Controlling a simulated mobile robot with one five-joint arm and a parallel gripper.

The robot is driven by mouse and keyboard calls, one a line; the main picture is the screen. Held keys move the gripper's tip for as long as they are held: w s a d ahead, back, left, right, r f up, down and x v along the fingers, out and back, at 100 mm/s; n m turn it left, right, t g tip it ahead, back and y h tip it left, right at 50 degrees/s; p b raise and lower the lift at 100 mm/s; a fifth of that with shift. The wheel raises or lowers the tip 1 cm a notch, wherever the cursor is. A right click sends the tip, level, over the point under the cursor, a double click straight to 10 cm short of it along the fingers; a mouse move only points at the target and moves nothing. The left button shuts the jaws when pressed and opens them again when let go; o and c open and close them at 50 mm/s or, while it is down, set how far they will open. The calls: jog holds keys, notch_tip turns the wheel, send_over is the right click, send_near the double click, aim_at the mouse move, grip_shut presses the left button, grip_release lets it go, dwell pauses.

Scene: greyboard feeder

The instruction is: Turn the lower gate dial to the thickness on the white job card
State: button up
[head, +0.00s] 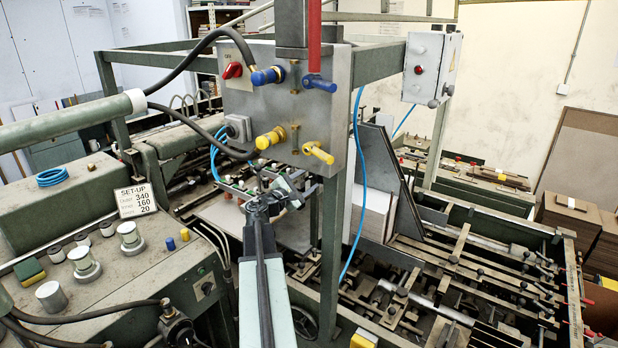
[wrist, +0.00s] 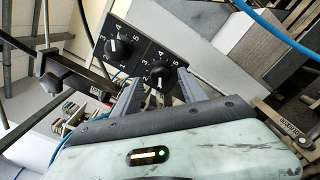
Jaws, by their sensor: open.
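A black panel in the wrist view carries two black knobs with white numbers around them. The upper knob (wrist: 117,48) is clear of my gripper. The lower gate dial (wrist: 158,74), the lower knob in this picture, lies between the fingertips of my open gripper (wrist: 159,80). Whether the fingers touch it, and its exact pointer setting, I cannot tell. In the head view my gripper (head: 276,197) is at the machine under the grey box, and the dials are not clearly visible there. A white card (head: 136,200) headed SET-UP shows 340, 160 and 20; its small labels are hard to read.
A grey control box (head: 285,105) with red, blue and yellow fittings hangs above my gripper. A green post stands just right of my arm. Blue hoses (head: 354,190) and black cables run nearby. A console (head: 110,265) with several knobs is at left.

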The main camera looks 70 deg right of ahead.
jog(key=x, duration=0.3)
